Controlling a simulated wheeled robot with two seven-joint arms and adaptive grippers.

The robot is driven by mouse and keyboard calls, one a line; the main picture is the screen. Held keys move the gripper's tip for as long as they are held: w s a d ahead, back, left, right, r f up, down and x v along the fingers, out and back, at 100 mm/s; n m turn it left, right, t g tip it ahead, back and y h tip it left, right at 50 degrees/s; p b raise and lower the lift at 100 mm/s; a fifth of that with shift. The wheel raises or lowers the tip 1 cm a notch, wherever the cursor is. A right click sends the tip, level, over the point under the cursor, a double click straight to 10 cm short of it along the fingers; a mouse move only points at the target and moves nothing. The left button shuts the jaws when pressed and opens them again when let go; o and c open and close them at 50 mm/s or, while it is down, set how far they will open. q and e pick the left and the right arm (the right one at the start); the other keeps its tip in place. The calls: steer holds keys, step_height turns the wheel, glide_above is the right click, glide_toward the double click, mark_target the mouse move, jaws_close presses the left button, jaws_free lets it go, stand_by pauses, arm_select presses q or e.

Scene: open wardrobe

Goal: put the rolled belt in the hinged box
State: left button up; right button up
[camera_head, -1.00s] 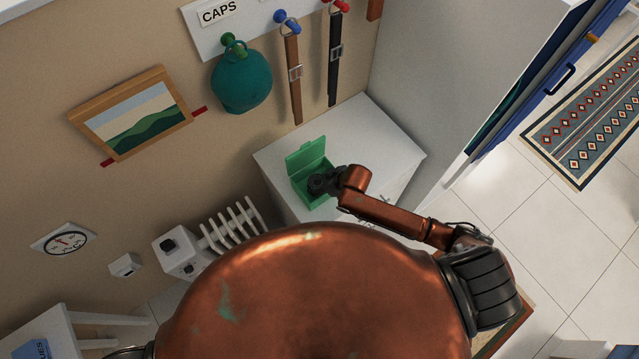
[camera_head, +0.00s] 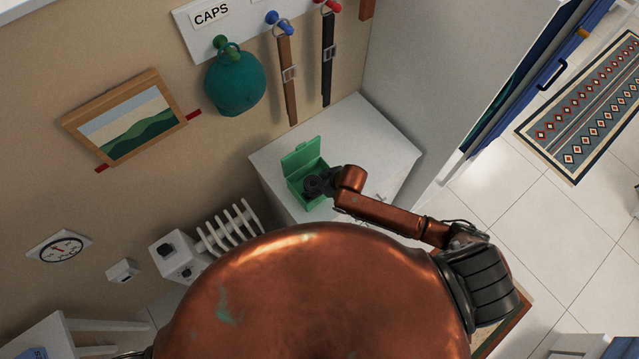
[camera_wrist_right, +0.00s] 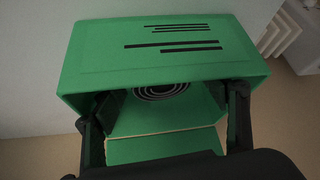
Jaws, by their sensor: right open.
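The green hinged box (camera_head: 293,190) stands on the white cabinet top with its lid (camera_head: 301,155) raised toward the wall. My right gripper (camera_head: 315,186) reaches over and into the box's opening and hides much of its inside. In the right wrist view, the rolled belt (camera_wrist_right: 162,90) shows as a dark spiral inside the green box, partly covered by a green panel with black slots. The two dark fingers stand apart on either side of the roll, open. Whether the roll touches the box floor cannot be told. My left gripper is out of view.
The white cabinet top (camera_head: 375,135) is clear around the box. A tall grey wardrobe side (camera_head: 440,80) rises to the right. A brown belt (camera_head: 289,90), a black belt (camera_head: 328,70) and a teal cap (camera_head: 235,82) hang on the wall. A white radiator (camera_head: 230,228) stands left of the cabinet.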

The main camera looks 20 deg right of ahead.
steer(key=v, duration=1.2)
steer(key=shift+c, duration=0.2)
stand_by(0.7)
